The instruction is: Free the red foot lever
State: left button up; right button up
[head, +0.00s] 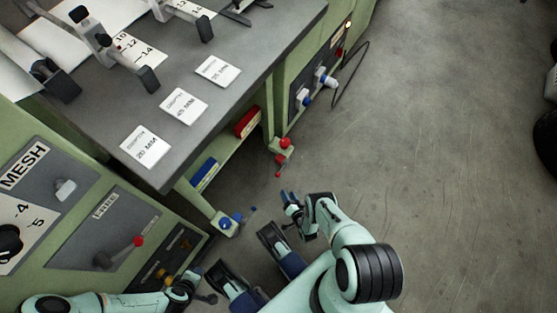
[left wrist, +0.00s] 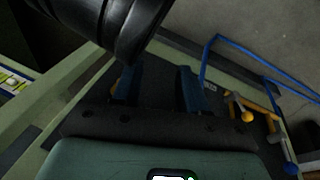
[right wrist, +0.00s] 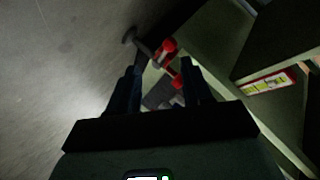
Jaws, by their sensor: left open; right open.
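The red foot lever (head: 281,160) is low beside the foot of the green bench leg in the head view, with a red knob (head: 285,143) just above it. In the right wrist view the red parts (right wrist: 178,78) show between and beyond my right fingers, with a grey rod beside them. My right gripper (head: 288,200) is open, below the lever in the head picture; contact cannot be told. My left gripper (left wrist: 158,88) is open and empty by a dark panel with yellow handles (left wrist: 240,105). Whether anything traps the lever is unclear.
A blue foot lever (head: 225,222) is at the nearer bench leg. A black cable (head: 350,75) hangs by the sockets. The floor (head: 440,130) at right is mostly clear.

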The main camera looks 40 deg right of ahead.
aim_at(278, 176)
jog(key=shift+t, duration=0.5)
jog(key=b+x, duration=0.2)
jog(key=x, duration=0.2)
jog(key=b+x, duration=0.1)
jog(key=x, duration=0.3)
jog(key=b+x, duration=0.2)
jog(key=x, duration=0.2)
jog(key=shift+r+b, duration=0.3)
jog(key=shift+b, duration=0.05)
pick_arm(q)
jog(key=s+a+f+g, duration=0.1)
jog(key=s+f+g, duration=0.3)
jog(key=s+f, duration=0.4)
jog(key=shift+s+a+n, duration=0.25)
jog(key=shift+s+n, duration=0.15)
jog(key=shift+s, duration=1.45)
pick_arm(e)
jog(key=shift+w+d, duration=0.15)
jog(key=shift+w, duration=0.35)
pick_arm(q)
jog(key=shift+f, duration=0.1)
pick_arm(e)
grip_shut()
